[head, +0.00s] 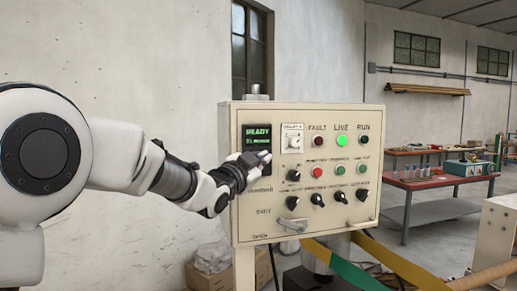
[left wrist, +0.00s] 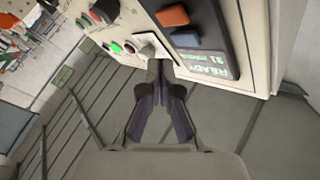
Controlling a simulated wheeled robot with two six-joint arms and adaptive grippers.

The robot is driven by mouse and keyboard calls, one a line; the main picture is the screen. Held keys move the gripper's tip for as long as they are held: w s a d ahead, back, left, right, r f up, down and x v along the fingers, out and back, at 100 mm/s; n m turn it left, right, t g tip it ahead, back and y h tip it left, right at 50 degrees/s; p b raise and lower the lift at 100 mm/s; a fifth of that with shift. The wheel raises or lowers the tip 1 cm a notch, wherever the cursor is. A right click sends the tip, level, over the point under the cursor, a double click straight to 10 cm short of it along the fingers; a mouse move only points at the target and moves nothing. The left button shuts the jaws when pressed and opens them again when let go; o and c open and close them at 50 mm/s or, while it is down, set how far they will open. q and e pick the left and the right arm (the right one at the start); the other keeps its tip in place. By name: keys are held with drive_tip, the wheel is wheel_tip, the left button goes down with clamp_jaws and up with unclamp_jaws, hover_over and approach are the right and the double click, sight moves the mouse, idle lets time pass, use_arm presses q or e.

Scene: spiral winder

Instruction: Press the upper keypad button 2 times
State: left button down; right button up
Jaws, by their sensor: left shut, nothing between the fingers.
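The keypad unit (head: 257,136) is on the left part of a cream control panel, with a lit green display reading READY. In the left wrist view the picture is turned, and the display (left wrist: 208,66) sits beside a blue-grey button (left wrist: 185,40), the one nearer the display and so the upper one. An orange button (left wrist: 172,16) lies farther from the display. My left gripper (head: 264,157) is shut and empty, in front of the keypad just below the display, covering the buttons in the head view.
Right of the keypad are a white selector (head: 294,141), a lit green LIVE lamp (head: 342,140), and several knobs and buttons. A lever (head: 291,224) sticks out below. A red-topped workbench (head: 420,181) stands behind. Open floor lies between.

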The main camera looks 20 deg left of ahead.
use_arm(q)
drive_tip(key=shift+w+a, duration=0.4)
drive_tip(key=shift+w, duration=0.1)
drive_tip(key=shift+w, duration=0.15)
idle(1.0)
drive_tip(key=shift+w+a, duration=0.25)
drive_tip(key=shift+w+a+r+p, duration=0.1)
drive_tip(key=shift+w+a+p, duration=0.1)
drive_tip(key=shift+w+p, duration=0.15)
idle(0.8)
drive_tip(key=shift+s+d+f+b, duration=0.2)
drive_tip(key=shift+s+b, duration=0.1)
drive_tip(key=shift+b, duration=0.1)
drive_tip(key=shift+s+d+r, duration=0.1)
drive_tip(key=shift+s+d, duration=0.15)
drive_tip(key=shift+s, duration=0.15)
